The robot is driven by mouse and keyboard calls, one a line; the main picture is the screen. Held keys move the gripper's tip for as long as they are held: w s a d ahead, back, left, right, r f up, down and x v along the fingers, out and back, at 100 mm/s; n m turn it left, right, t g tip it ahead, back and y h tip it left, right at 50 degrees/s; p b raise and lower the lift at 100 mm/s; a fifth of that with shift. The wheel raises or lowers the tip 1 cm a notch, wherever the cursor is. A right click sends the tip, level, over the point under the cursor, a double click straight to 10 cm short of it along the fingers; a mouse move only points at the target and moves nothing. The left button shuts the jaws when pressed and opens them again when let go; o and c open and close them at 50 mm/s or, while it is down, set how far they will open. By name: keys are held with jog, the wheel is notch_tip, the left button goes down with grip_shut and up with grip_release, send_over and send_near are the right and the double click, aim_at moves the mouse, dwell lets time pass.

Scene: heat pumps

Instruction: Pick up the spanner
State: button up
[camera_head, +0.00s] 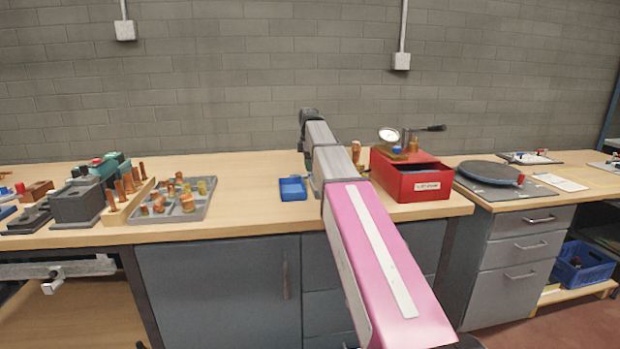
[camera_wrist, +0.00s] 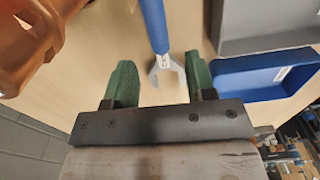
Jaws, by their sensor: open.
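The spanner (camera_wrist: 155,28) shows in the wrist view, with a blue handle running up to the top edge and a grey open-ended head. It appears to lie on the wooden worktop. My gripper (camera_wrist: 160,80) is open, with one green finger to the left of the spanner's head and one to the right. The head shows in the gap between the fingers, and I see no finger touching it. How far the fingers are above the spanner is unclear. In the head view my arm covers that area, and I cannot make out the spanner or the fingers there.
A blue tray (camera_wrist: 262,78) is close to the right finger; a blue tray (camera_head: 292,188) also shows in the head view. A copper-coloured part (camera_wrist: 28,40) is at the wrist view's upper left. On the bench (camera_head: 250,218) are a red box (camera_head: 412,185) and a grey parts tray (camera_head: 190,212).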

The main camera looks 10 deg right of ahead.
notch_tip(320, 180, down, 4)
jog(key=shift+r, duration=0.2)
grip_shut()
jog(key=shift+r, duration=0.1)
